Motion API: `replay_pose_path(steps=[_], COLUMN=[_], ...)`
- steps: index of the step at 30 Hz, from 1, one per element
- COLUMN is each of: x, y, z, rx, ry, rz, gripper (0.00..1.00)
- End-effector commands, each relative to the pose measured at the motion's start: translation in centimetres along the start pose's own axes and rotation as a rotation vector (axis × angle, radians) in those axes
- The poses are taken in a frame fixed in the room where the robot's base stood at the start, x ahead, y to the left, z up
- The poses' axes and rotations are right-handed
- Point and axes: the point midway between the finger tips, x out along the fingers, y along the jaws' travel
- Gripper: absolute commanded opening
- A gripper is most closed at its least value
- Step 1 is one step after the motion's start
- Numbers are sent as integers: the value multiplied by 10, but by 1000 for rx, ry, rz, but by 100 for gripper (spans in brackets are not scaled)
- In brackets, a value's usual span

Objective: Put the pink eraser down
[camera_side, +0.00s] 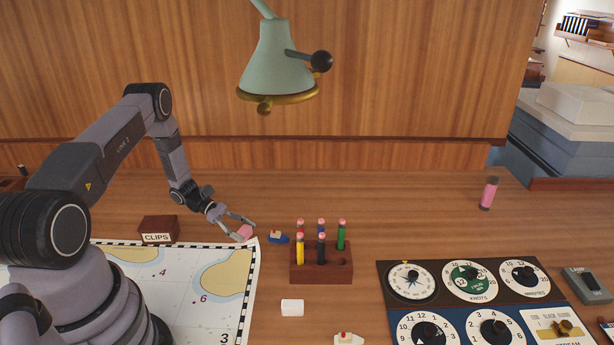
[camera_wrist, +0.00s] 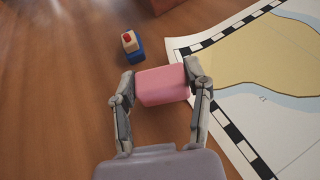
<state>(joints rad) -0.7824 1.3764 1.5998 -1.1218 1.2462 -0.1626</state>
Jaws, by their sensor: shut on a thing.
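The pink eraser (camera_wrist: 163,85) is a block held between the two fingers of my gripper (camera_wrist: 160,88) in the wrist view. In the side view the eraser (camera_side: 244,232) shows at the fingertips of my gripper (camera_side: 240,229), near the upper right corner of the chart. My gripper is shut on it from both sides. The eraser is at or just above the wooden desk; I cannot tell whether it touches. In the wrist view the chart's corner lies close to the right finger.
A small blue boat (camera_side: 278,237) stands just right of the eraser. A pencil block (camera_side: 322,262) is further right, the CLIPS box (camera_side: 157,229) left. The chart (camera_side: 228,310) covers the left front. The desk behind is clear.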

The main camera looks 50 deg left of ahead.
Motion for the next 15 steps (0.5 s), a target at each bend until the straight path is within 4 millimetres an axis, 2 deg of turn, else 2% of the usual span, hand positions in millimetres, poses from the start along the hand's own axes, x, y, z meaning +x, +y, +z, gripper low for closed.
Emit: replay_pose_path(steps=[14,15], x=[4,4], y=[0,0], z=[-9,-9], rx=[1,1], ry=[0,0], rz=[0,0], gripper=[18,53])
